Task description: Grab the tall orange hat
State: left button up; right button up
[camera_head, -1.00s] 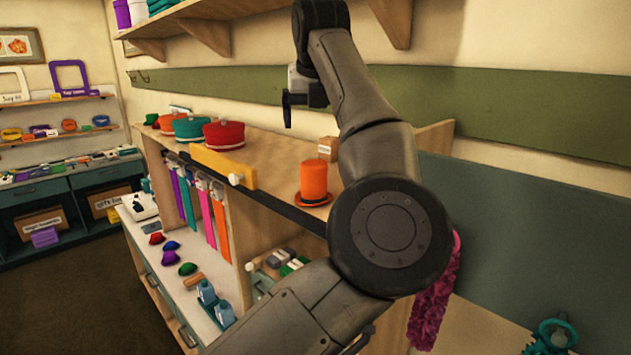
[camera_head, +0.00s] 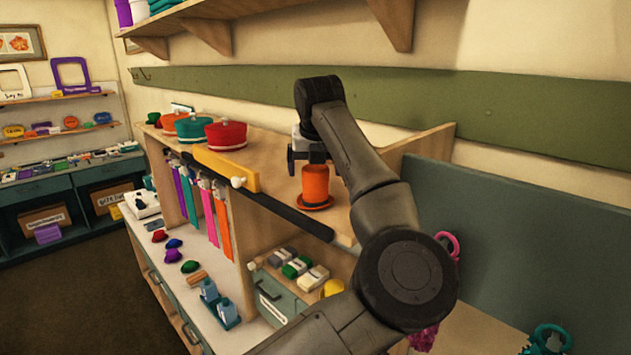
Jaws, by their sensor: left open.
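The tall orange hat (camera_head: 315,186) stands upright on the wooden shelf top, its brim flat on the board near the front edge. My left gripper (camera_head: 307,170) is open and points down right at the hat's crown. A dark finger shows at the crown's upper left; the other finger is hard to make out. The gripper's body hides the very top of the hat, and I cannot tell whether the fingers touch it. My right gripper is not in view.
Red (camera_head: 226,134) and teal (camera_head: 193,128) hats stand further left on the same shelf top. A yellow bar (camera_head: 226,170) runs along its front edge. A green wall strip (camera_head: 540,120) lies behind. Pink boa (camera_head: 446,243) hangs at the right.

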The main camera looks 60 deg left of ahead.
pick_arm(q)
jog(key=shift+p+x, duration=0.35)
jog(key=shift+x, duration=1.15)
jog(key=shift+c, duration=0.2)
jog(key=c, duration=0.9)
jog(key=shift+r, duration=0.1)
jog(key=shift+c, duration=0.2)
